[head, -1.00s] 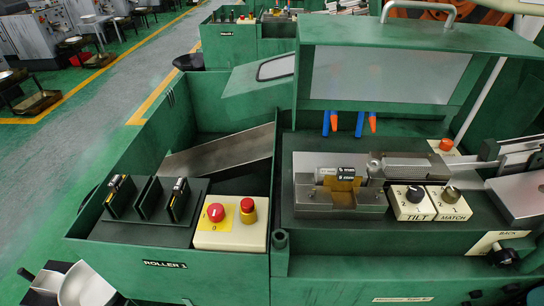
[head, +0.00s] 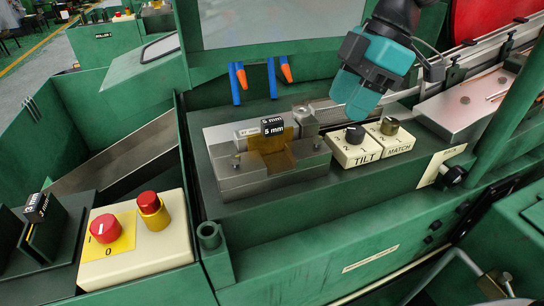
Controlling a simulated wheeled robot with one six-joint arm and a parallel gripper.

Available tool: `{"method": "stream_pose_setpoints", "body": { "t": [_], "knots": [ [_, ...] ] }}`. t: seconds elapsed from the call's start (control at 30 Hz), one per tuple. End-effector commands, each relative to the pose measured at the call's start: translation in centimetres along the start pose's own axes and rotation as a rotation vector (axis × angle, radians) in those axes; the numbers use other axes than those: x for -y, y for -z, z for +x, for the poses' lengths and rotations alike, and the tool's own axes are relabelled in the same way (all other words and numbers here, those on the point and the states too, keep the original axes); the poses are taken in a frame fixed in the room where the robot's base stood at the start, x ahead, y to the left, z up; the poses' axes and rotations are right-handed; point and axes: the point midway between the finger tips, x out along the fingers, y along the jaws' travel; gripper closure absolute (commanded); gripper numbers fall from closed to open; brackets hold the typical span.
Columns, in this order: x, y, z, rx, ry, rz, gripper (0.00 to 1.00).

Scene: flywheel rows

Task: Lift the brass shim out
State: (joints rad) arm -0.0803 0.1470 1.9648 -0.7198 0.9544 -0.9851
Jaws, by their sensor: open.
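A brass-coloured plate (head: 271,152), which I take for the brass shim, stands in the slot of a grey metal fixture (head: 240,181) on the green machine. My teal gripper (head: 352,108) is in the upper right of the head view, over the area of the TILT and MATCH knobs. It is open, well apart from the shim, to its right. Nothing shows held in it.
TILT (head: 353,148) and MATCH (head: 390,139) knob boxes stand right of the fixture. Blue and orange nozzles (head: 240,82) hang behind it, under a clear guard (head: 270,20). A red-button box (head: 140,245) and a dark rack (head: 60,250) stand left.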

Motion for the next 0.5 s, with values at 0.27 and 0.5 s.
{"method": "stream_pose_setpoints", "body": {
  "t": [0.27, 0.5],
  "knots": [
    [-2.3, 0.4, 0.9, 0.001, 0.011, -0.189, 0.51],
    [-1.7, 4.7, 2.7, 0.001, 0.009, -0.185, 0.51]
  ]
}}
